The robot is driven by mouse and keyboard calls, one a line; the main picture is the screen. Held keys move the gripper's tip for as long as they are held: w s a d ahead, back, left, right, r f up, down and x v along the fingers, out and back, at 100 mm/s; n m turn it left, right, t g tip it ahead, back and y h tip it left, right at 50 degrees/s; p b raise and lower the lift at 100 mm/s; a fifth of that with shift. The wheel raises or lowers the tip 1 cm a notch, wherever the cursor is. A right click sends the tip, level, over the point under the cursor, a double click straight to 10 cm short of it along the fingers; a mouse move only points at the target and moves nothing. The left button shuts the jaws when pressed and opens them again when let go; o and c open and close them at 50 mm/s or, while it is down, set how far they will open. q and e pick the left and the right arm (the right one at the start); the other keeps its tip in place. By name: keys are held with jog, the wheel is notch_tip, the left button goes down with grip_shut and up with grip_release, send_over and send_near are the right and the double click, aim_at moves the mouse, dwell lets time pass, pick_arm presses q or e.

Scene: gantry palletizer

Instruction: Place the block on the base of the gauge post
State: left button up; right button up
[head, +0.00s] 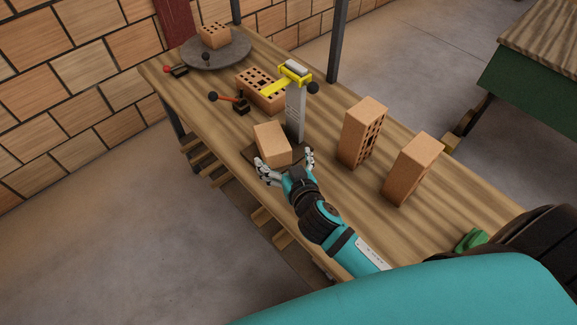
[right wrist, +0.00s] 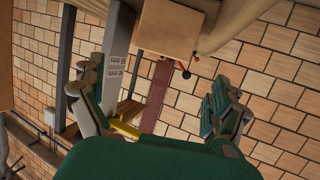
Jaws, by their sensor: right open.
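The plain tan block (head: 271,140) sits on the dark base plate (head: 303,150) of the gauge post, just left of the grey upright (head: 296,115). The gauge post has a yellow slider (head: 294,74) with a black knob at its top. My right gripper (head: 286,161) is open at the near side of the block, with one finger at each side and nothing held. In the right wrist view the block (right wrist: 170,28) shows ahead, beyond the spread fingers (right wrist: 155,103). Whether the fingers touch it cannot be told. My left gripper is not in view.
Two upright bricks (head: 363,132) (head: 411,169) stand to the right on the wooden bench (head: 345,185). A holed brick (head: 262,89) lies behind the post, near a red-handled lever (head: 229,98). A round turntable (head: 216,53) carries another brick at the far end. A green item (head: 471,240) lies at the right.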

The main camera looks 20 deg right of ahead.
jog(key=v, duration=0.3)
jog(key=shift+s+r, duration=0.1)
jog(key=shift+s, duration=0.1)
